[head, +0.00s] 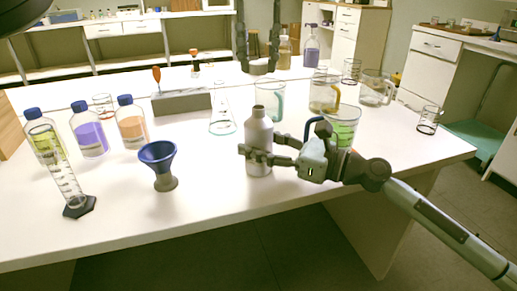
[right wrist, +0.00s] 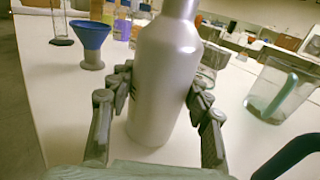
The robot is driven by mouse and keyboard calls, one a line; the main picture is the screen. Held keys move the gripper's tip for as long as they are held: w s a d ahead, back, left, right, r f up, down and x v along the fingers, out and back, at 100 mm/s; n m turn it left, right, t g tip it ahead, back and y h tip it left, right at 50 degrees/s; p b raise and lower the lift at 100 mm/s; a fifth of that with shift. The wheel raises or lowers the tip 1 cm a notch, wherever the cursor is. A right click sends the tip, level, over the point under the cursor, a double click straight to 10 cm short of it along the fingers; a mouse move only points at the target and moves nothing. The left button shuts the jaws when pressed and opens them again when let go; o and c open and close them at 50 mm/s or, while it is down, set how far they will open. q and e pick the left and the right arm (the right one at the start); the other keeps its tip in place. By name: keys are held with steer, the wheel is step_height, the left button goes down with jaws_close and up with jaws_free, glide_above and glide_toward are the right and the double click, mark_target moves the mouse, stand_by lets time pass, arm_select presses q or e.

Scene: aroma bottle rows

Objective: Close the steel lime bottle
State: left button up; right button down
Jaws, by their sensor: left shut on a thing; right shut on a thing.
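The steel bottle (head: 259,137) stands upright near the front of the white table, its narrow neck open at the top. My right gripper (head: 257,154) is shut around its body. In the right wrist view the steel bottle (right wrist: 160,85) sits between the two fingers, its top cut off by the frame. My left gripper (head: 258,62) is farther back and higher, fingers pointing down, shut on a small grey cap (head: 258,67). The cap is above and apart from the bottle's neck.
A blue funnel (head: 159,160) in a grey stand and a graduated cylinder (head: 73,190) stand left of the bottle. Blue-capped bottles (head: 89,135) stand farther left. A conical flask (head: 222,122) is behind; a beaker of green liquid (head: 343,127) is at right. The table's front is clear.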

arm_select(q)
glide_above(259, 107)
steer(key=shift+f, duration=2.5)
steer(key=shift+f, duration=0.85)
steer(key=shift+f, duration=0.6)
